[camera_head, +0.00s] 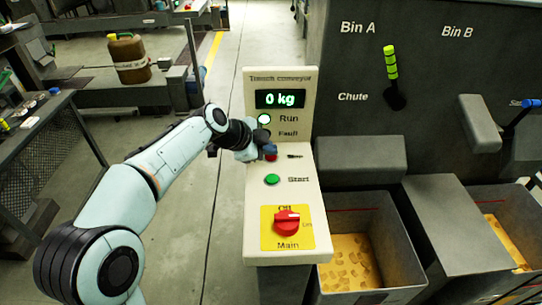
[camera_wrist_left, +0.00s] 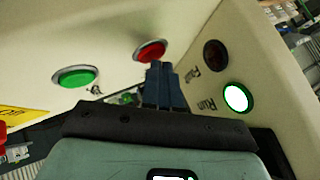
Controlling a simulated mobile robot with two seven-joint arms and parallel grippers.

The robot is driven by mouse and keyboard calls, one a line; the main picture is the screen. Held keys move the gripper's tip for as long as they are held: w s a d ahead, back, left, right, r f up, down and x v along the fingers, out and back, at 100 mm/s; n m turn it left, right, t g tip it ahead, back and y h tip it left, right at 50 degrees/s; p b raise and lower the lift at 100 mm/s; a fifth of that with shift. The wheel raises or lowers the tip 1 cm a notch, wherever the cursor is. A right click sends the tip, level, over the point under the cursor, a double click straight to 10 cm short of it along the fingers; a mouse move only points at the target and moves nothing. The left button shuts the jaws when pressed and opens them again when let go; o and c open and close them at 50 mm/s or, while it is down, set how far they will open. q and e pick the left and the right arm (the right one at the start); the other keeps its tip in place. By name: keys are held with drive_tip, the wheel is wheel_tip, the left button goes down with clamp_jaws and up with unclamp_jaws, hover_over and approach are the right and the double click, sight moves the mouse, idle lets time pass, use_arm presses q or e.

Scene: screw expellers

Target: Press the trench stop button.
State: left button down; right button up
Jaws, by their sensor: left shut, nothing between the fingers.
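The cream control panel (camera_head: 255,215) is labelled "Trench conveyor" and stands in the middle of the head view. Its red stop button (camera_head: 271,158) is mostly hidden there behind my left gripper (camera_head: 268,150). In the left wrist view the red button (camera_wrist_left: 150,50) shows plainly. My left gripper's blue fingertips (camera_wrist_left: 160,68) are closed together, empty, and overlap the button's lower right edge. I cannot tell whether they touch it. The green Start button (camera_head: 272,179) is below the red one; it also shows in the left wrist view (camera_wrist_left: 76,75). My right gripper is not in view.
The display (camera_head: 280,98) reads 0 kg. The Run lamp (camera_head: 264,119) is lit green, and the Fault lamp (camera_wrist_left: 215,55) is dark. A red Main switch (camera_head: 287,222) sits on a yellow plate low on the panel. Grey bins (camera_head: 400,245) with yellowish contents stand at right.

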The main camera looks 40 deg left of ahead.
sight(268, 158)
use_arm(q)
drive_tip(key=shift+f+b, duration=0.35)
drive_tip(key=shift+f, duration=0.15)
idle(0.3)
drive_tip(key=shift+r+p, duration=0.6)
drive_tip(key=shift+r, duration=0.35)
drive_tip(key=shift+r, duration=0.1)
wheel_tip(268, 158, up, 5)
drive_tip(key=p, duration=0.4)
idle(0.7)
